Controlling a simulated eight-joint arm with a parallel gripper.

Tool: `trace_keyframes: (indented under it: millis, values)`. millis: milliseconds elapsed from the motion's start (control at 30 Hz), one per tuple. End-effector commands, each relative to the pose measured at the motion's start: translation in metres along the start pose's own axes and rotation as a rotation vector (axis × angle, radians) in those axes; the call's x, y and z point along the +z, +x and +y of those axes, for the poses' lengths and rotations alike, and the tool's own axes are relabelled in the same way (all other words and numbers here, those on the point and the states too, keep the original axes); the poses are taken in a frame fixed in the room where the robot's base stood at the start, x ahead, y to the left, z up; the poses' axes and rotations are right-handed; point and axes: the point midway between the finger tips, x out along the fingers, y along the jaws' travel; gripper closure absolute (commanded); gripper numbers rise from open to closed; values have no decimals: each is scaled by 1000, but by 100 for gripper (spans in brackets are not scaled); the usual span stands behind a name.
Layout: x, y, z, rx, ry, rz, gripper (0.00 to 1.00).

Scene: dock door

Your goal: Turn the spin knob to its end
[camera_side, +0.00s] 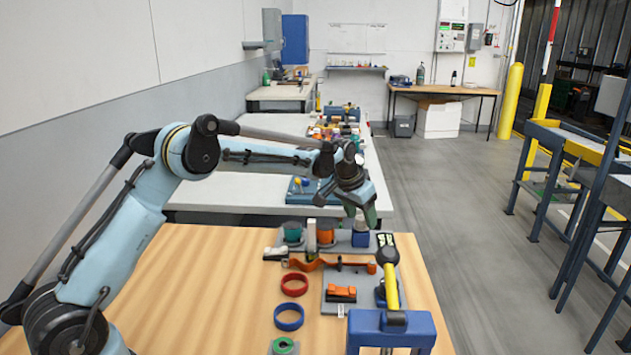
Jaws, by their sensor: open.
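My gripper (362,212) points down at the far right part of the wooden table, above a small blue block (360,239). It is open, and its fingers are small and partly merged with what is behind them. A pale grey round piece (361,224) shows on top of the blue block, just under or between the fingers; it may be the spin knob, but I cannot tell for sure. I cannot tell whether the fingers touch it, or how far it is turned.
Left of the blue block stand an orange-brown block (325,233) and a green spool (292,233). Nearer are an orange bent bar (330,264), a red ring (294,284), a blue ring (289,317), a yellow-handled tool (391,285) and a blue stand (420,331). The table's left front is clear.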

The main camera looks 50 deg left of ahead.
Motion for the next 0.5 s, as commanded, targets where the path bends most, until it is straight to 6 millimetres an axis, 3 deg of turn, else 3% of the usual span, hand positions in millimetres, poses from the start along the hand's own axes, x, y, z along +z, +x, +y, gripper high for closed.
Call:
trace_keyframes:
  millis: [233, 500]
  values:
    - [0, 1, 0, 0, 0, 0, 40]
    - [0, 1, 0, 0, 0, 0, 80]
